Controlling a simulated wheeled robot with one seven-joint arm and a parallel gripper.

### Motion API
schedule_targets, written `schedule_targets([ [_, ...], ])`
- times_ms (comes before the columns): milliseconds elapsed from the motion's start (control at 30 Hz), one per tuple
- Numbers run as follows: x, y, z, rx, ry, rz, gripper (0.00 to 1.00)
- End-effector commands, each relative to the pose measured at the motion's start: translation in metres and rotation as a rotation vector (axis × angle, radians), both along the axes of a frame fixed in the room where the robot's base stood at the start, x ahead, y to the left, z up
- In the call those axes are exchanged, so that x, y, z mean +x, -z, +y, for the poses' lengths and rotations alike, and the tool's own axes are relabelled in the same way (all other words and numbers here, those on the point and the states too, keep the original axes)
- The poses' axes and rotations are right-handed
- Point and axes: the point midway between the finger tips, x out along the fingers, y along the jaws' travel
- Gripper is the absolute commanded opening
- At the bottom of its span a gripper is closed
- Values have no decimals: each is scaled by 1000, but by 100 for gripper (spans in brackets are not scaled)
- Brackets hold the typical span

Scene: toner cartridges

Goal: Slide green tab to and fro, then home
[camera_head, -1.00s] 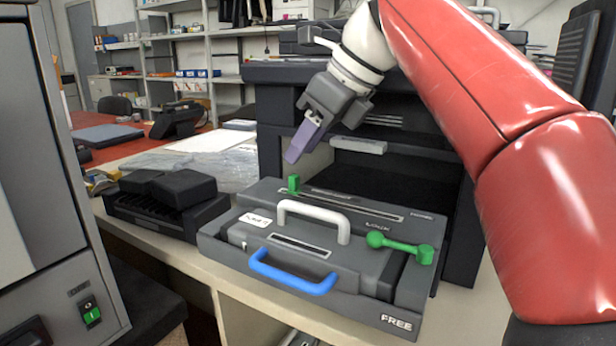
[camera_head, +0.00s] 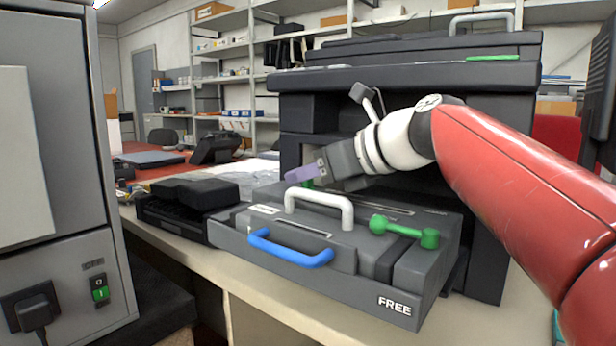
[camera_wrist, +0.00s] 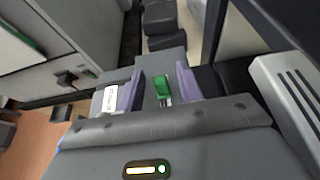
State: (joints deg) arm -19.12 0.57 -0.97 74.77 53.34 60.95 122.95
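The green tab (camera_head: 308,184) stands at the left end of the slot on top of the dark grey cartridge unit (camera_head: 380,290). In the head view it is mostly hidden behind my fingers and the white handle. My gripper (camera_head: 301,173) has purple fingers pointing left, just above the tab. In the wrist view the green tab (camera_wrist: 161,87) shows between the two fingers of my gripper (camera_wrist: 160,86), with a gap on each side. The gripper is open and seems to hold nothing. I cannot tell how far the fingertips reach down beside the tab.
The white handle (camera_head: 320,203) rises close in front of my fingers. A blue handle (camera_head: 290,250) is at the front, a green lever (camera_head: 402,231) at the right. The black printer (camera_head: 470,150) stands close behind. A black cartridge tray (camera_head: 180,215) lies to the left.

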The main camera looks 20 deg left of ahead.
Motion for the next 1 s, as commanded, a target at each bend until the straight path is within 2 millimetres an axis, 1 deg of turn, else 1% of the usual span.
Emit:
schedule_targets([
  [133,2,3,7,0,-1,-1,36],
  [367,2,3,7,0,0,-1,36],
  [633,2,3,7,0,0,-1,1],
  [900,2,3,6,-1,0,0,0],
  [1000,1,2,3,0,1,0,0],
])
